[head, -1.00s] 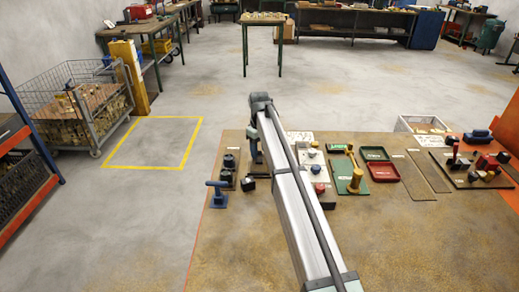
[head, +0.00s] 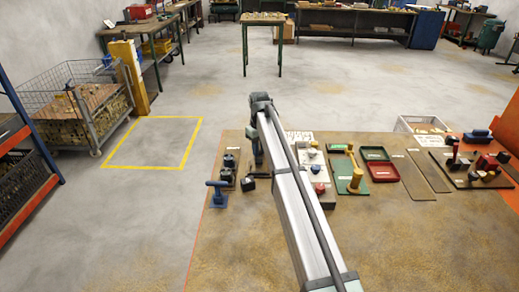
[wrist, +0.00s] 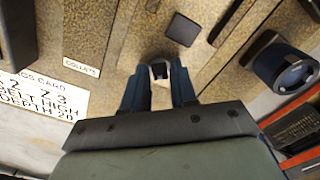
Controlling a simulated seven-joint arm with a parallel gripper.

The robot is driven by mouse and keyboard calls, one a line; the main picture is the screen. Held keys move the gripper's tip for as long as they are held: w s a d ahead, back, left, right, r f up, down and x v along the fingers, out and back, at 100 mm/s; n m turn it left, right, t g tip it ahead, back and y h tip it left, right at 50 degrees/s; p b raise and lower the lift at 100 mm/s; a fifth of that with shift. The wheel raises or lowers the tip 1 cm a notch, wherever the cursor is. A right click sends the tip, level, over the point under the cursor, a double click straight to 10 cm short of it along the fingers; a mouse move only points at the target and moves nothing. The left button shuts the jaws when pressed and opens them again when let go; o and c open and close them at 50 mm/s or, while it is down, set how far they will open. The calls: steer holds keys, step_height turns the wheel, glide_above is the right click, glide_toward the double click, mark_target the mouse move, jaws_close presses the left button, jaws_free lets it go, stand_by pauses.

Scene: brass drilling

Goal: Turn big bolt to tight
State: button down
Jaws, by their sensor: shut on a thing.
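My gripper (wrist: 159,80) points down at the brown bench in the wrist view. Its two dark blue fingers are shut on a small dark square-headed part (wrist: 160,70), with pale metal showing near it between the fingers. I cannot tell for certain that this part is the big bolt, nor how tight it is. In the head view my gripper (head: 257,150) hangs at the far end of my arm, over the left part of the bench. The arm hides most of the spot below it, and no bolt can be made out there.
A white card (wrist: 38,98) lies at left. In the head view a blue T-handled tool (head: 217,193) stands left of my arm. The bench's front (head: 420,245) is clear.

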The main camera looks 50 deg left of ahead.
steer(key=c, duration=0.9)
jaws_free()
step_height(320, 180, up, 14)
steer(key=shift+f, duration=0.1)
stand_by(0.4)
